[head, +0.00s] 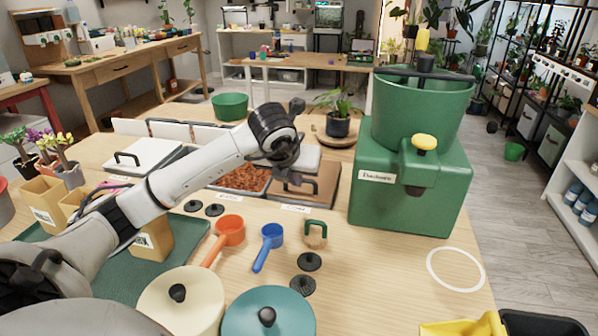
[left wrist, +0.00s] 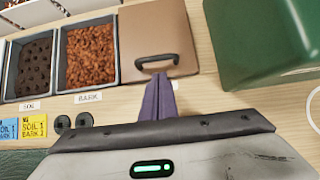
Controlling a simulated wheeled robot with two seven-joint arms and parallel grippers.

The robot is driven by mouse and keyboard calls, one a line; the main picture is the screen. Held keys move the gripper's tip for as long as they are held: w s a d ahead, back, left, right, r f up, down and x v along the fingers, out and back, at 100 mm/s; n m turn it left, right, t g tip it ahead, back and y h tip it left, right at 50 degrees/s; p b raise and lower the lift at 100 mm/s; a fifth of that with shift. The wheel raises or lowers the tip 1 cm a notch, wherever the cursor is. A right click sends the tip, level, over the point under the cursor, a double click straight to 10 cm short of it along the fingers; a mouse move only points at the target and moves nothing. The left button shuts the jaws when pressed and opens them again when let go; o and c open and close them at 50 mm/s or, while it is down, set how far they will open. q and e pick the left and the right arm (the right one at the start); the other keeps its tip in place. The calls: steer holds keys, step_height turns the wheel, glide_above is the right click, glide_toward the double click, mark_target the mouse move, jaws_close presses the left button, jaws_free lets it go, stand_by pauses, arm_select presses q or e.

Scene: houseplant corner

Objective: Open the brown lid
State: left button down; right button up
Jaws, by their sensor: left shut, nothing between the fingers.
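The brown lid (head: 322,184) lies flat on the rightmost bin of the row, left of the green machine. In the left wrist view the brown lid (left wrist: 150,28) shows whole, with a dark bar handle (left wrist: 180,42) along its near edge. Nothing shows between the fingers. Whether the tips touch the handle I cannot tell. In the head view my left gripper (head: 285,155) hangs over the lid and hides part of it. My right gripper is not in view.
The open bark bin (left wrist: 90,52) and soil bin (left wrist: 34,68) stand left of the lid. The green machine (head: 400,205) stands close on the right.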

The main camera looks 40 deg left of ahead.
mark_target(302, 192)
arm_select(q)
steer(key=shift+x, duration=2.95)
